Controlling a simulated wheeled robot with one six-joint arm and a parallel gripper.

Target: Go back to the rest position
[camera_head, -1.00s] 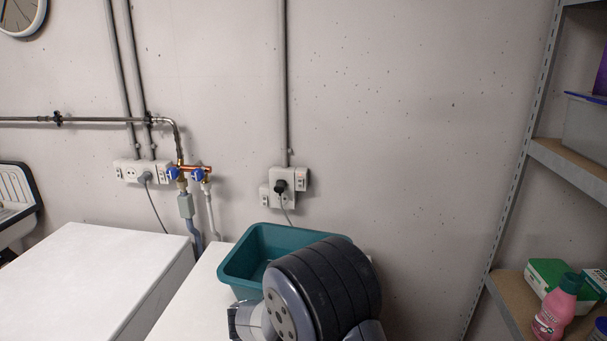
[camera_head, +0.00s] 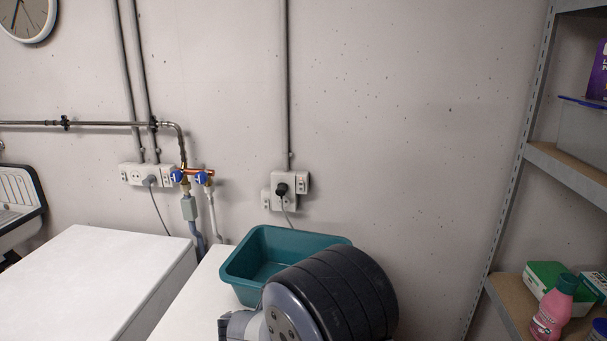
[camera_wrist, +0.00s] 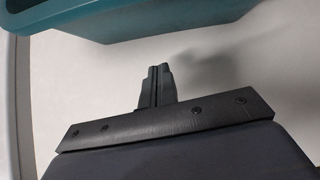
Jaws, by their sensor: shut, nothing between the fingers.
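My gripper (camera_wrist: 157,72) shows in the wrist view with its two dark fingers together and nothing between them. It is over a pale white surface, with the teal basin beyond the fingertips and apart from them. In the head view my arm's dark rounded link fills the bottom centre, in front of the basin, and the fingers are hidden there.
The teal basin (camera_head: 232,277) stands on the right white machine top (camera_head: 203,290). A left white machine top (camera_head: 90,275) is bare. A metal shelf (camera_head: 565,170) at the right holds a pink bottle (camera_head: 553,308) and boxes. Pipes and sockets (camera_head: 287,190) line the wall.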

